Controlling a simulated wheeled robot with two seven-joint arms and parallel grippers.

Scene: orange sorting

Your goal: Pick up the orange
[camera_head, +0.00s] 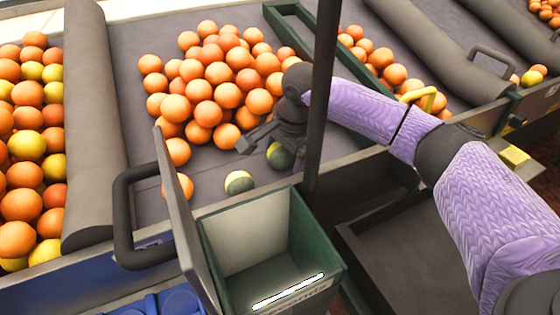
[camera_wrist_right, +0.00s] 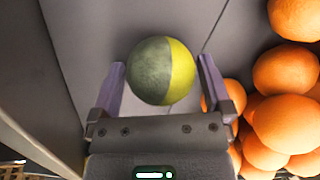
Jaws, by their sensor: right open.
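A pile of oranges (camera_head: 220,85) lies on the grey sorting surface. Two discoloured green-and-yellow fruits lie at its near side: one (camera_head: 239,182) near the bin and one (camera_head: 279,156) under my right gripper (camera_head: 266,140). In the right wrist view a half grey-green, half yellow fruit (camera_wrist_right: 163,70) shows between the tips of my right gripper (camera_wrist_right: 163,78). The jaws are open, one finger on each side; whether they touch it I cannot tell. Part of the gripper is hidden behind a dark post in the head view. My left gripper is not in view.
An open green-rimmed bin (camera_head: 245,240) stands at the near edge, empty inside, with a hinged flap and black handle (camera_head: 125,215) at its left. A dark upright post (camera_head: 322,95) stands beside my right gripper. Grey padded dividers (camera_head: 92,120) separate the lanes. Oranges (camera_wrist_right: 285,110) crowd the gripper's right in the wrist view.

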